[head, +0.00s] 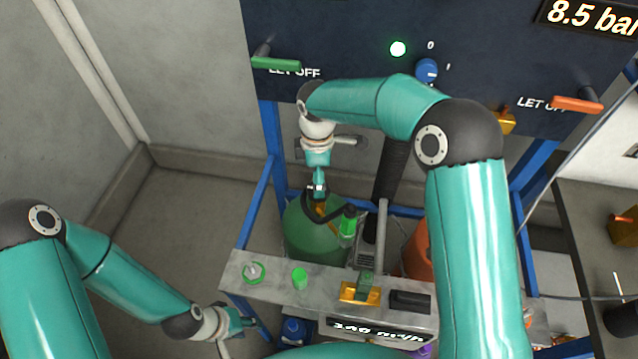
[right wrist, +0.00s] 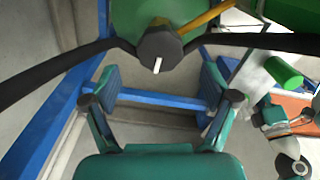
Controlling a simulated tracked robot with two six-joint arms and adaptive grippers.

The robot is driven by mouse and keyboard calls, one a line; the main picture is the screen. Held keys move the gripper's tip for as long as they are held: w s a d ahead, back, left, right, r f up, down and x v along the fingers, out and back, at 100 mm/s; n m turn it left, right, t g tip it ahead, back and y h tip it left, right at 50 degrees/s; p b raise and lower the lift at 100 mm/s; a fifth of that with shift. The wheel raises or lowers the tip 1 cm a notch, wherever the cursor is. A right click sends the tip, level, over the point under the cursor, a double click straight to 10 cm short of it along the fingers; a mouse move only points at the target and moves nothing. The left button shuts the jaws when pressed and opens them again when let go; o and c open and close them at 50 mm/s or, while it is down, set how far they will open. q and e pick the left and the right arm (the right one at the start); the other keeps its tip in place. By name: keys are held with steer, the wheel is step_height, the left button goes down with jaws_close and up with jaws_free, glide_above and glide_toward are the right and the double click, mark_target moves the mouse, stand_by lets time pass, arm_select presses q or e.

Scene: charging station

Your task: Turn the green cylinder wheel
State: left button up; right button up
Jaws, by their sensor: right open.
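The green cylinder (head: 310,238) stands behind the grey shelf, and its green top (right wrist: 150,15) fills the upper edge of the right wrist view. A dark round knob (right wrist: 160,48) with a white pin shows there in front of the green; I cannot tell whether it is the wheel. My right gripper (head: 318,190) points down at the cylinder's top; in the right wrist view (right wrist: 160,95) its fingers are apart with nothing between them. My left gripper (head: 240,322) is left of the shelf, clear of the cylinder; its finger gap is unclear.
The grey shelf (head: 263,285) carries a small green cylindrical piece (head: 300,279) and an orange block (head: 360,294). An orange cylinder (head: 417,248) stands to the right, partly hidden by my right arm. Black hoses and a blue frame (right wrist: 160,98) surround the cylinder's top. Left floor is free.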

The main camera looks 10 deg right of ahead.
steer(key=shift+f, duration=2.15)
steer(key=c, duration=1.1)
steer(key=shift+d, duration=0.15)
steer(key=shift+c, duration=0.3)
